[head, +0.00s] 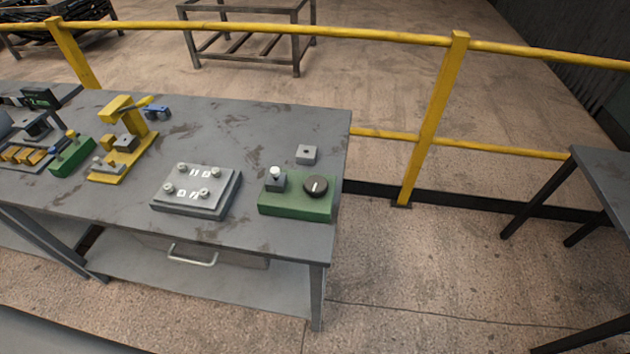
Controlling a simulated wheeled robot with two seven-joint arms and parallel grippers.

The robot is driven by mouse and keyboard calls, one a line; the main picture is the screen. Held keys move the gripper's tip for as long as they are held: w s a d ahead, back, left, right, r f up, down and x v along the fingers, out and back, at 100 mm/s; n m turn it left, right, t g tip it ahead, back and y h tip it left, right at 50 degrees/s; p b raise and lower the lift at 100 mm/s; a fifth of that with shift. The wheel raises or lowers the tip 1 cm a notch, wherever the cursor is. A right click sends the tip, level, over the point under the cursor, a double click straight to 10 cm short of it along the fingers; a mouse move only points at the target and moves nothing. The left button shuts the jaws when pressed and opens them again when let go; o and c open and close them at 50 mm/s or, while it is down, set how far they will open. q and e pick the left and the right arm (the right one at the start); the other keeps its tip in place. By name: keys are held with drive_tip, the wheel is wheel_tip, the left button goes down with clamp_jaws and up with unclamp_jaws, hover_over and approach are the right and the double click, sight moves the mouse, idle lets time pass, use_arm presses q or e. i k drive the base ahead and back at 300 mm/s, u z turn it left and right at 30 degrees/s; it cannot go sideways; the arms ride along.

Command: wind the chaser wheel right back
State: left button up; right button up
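A green block base (297,208) sits at the right end of the grey workbench. On it is a round dark brown wheel or knob (316,186) with a short white mark on its top, which looks like the chaser wheel. To its left on the same base stands a small grey block with a white round knob (275,173). A small grey block with a hole (306,154) lies on the bench just behind the base. Neither of my grippers is in view.
A grey plate with several round posts and white labels (197,189) lies left of the green base. A yellow press-like fixture (123,139) and a smaller green block (73,157) stand farther left. A yellow railing (433,118) runs behind the workbench (255,120).

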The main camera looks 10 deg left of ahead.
sight(315, 186)
drive_tip(key=z, duration=1.15)
drive_tip(key=k, duration=0.75)
drive_tip(key=u, duration=0.7)
